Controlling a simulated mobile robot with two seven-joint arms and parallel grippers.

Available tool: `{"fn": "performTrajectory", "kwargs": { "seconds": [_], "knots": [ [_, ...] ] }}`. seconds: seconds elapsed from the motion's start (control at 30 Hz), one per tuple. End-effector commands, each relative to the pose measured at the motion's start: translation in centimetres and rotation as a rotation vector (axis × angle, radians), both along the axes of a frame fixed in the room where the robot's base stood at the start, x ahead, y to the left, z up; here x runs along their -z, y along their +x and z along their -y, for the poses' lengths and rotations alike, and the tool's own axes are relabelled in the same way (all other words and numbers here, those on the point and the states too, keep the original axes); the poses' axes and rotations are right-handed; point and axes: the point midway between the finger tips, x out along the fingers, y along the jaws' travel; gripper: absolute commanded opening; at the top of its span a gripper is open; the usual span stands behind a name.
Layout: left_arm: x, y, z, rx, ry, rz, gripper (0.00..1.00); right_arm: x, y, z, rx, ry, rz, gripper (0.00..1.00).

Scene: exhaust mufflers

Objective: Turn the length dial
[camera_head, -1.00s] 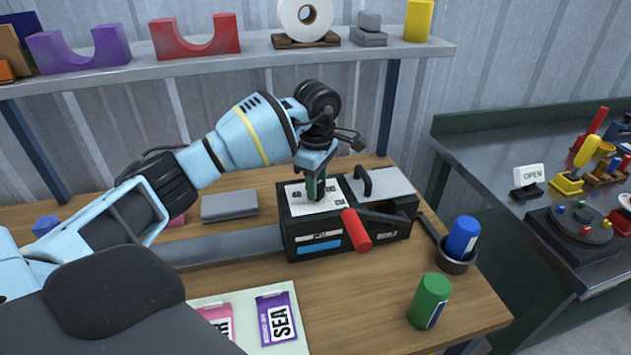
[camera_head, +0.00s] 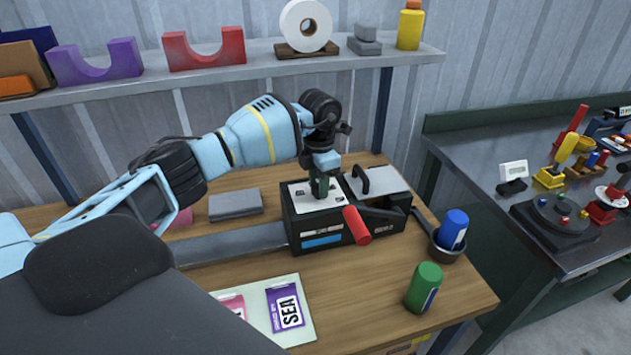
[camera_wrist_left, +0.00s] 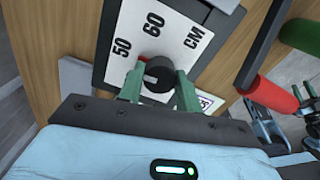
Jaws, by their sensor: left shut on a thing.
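The length dial (camera_wrist_left: 158,74) is a round black knob with a pale pointer line, on a white plate (camera_wrist_left: 185,30) marked 50, 60 and "CM". The plate lies on top of a black machine (camera_head: 303,228) on the wooden bench. My left gripper (camera_head: 319,193) points down onto the plate in the head view and hides the dial there. In the left wrist view its green fingers (camera_wrist_left: 158,86) are shut on the dial, one at each side. A bit of red shows beside the dial, near the left finger.
A red-handled lever (camera_head: 356,225) sticks out at the machine's front. A grey bar (camera_head: 230,243) runs left from it. A green can (camera_head: 424,288) and a blue can in a black cup (camera_head: 447,249) stand right. A shelf (camera_head: 250,67) crosses behind the arm.

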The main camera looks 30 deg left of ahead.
Motion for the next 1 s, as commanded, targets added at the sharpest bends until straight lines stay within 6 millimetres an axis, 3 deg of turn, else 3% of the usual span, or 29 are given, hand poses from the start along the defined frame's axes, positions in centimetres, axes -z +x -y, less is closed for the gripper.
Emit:
{"fn": "performTrajectory", "kwargs": {
  "seconds": [0.5,1.0],
  "knots": [
    [-0.2,0.0,0.0,-0.489,-0.001,0.002,0.11,-1.8,1.7,0.5,-0.004,-0.013,0.052,0.36],
    [0.1,0.0,0.0,-0.881,-0.001,-0.001,0.11,-2.0,1.8,0.5,-0.003,-0.013,0.057,0.36]
  ]
}}
